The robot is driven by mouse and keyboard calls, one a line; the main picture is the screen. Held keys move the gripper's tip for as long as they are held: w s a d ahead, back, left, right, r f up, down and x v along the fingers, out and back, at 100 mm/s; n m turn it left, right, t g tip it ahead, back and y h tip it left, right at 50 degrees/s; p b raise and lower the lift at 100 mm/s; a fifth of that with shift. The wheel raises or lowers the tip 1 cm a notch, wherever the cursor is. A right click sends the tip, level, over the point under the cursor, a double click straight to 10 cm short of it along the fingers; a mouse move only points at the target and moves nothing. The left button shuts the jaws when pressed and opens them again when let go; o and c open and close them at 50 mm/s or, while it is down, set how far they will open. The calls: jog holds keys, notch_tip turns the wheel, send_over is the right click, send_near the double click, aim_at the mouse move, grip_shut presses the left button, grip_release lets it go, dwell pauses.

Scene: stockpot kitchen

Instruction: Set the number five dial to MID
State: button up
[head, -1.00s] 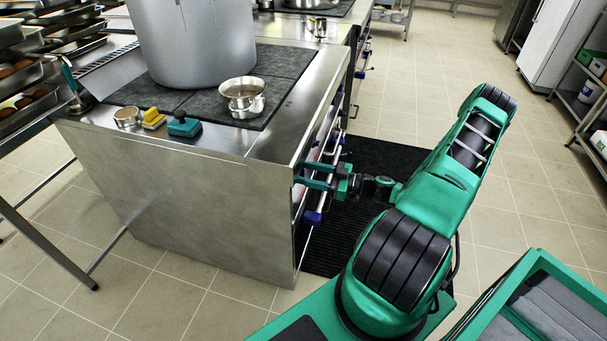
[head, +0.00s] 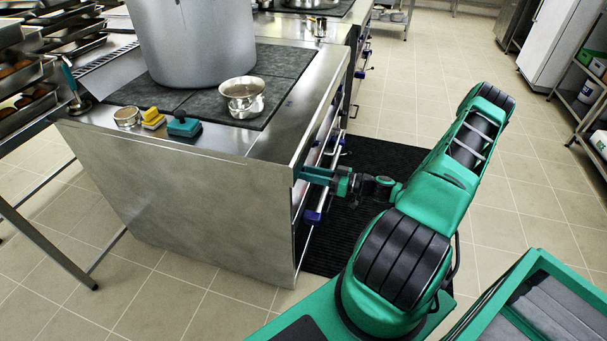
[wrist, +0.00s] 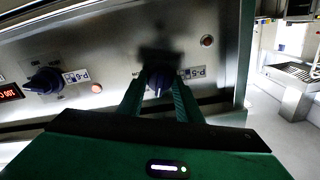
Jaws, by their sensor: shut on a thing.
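My gripper (head: 316,176) reaches the front panel of the stove block (head: 175,205) near its near corner in the head view. In the wrist view my gripper's green fingers (wrist: 158,93) are shut on a dark blue dial (wrist: 157,78), one on each side.
Red indicator lights (wrist: 207,41) and a lit red display (wrist: 10,93) are on the panel. A handle rail runs along the stove front. A large pot (head: 195,45), a small pot (head: 243,97) and sponges stand on top. A black mat (head: 375,170) covers the floor in front.

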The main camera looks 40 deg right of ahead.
jog(key=shift+d+f+m, duration=0.1)
jog(key=shift+m, duration=7.15)
jog(key=shift+d+f+m, duration=0.1)
jog(key=shift+m, duration=7.15)
jog(key=o, duration=0.8)
jog(key=shift+o, duration=1.2)
jog(key=shift+a+r, duration=0.1)
jog(key=shift+r, duration=0.05)
